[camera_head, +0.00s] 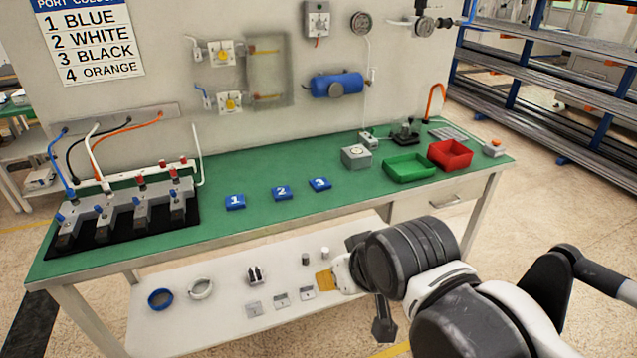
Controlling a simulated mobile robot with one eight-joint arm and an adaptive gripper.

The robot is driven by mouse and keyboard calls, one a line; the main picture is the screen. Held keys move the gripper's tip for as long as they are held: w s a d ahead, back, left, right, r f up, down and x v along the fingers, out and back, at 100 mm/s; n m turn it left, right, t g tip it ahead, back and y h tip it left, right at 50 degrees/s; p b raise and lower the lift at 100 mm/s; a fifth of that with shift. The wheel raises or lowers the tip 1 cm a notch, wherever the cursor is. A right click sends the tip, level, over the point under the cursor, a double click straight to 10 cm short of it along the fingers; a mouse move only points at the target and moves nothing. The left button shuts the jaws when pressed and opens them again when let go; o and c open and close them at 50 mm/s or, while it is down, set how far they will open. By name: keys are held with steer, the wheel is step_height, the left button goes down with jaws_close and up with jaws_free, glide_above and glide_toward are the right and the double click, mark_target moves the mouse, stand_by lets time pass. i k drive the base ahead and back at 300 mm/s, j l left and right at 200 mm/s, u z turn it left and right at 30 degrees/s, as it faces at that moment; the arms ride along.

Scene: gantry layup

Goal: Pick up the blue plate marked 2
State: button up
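The blue plate marked 2 (282,192) lies flat on the green bench top (265,222), near the middle of the row. A blue plate marked 1 (235,202) is to its left, and a blue plate marked 3 (320,184) is to its right, each apart from it. My gripper (325,281) is in front of the bench, lower in the picture and to the right of plate 2, well away from it. My arm hides part of the gripper, and its finger opening cannot be made out.
A black tray of valves (75,243) stands at the bench's left. A grey box (356,156), a green bin (409,168) and a red bin (450,154) stand right. The white lower shelf (215,325) holds rings and small grey plates. The bench top around the blue plates is clear.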

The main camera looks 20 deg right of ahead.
mark_target(280, 193)
steer(key=i+l, duration=0.4)
steer(key=i, duration=0.15)
steer(key=i+l, duration=0.4)
steer(key=i, duration=0.15)
steer(key=u, duration=0.05)
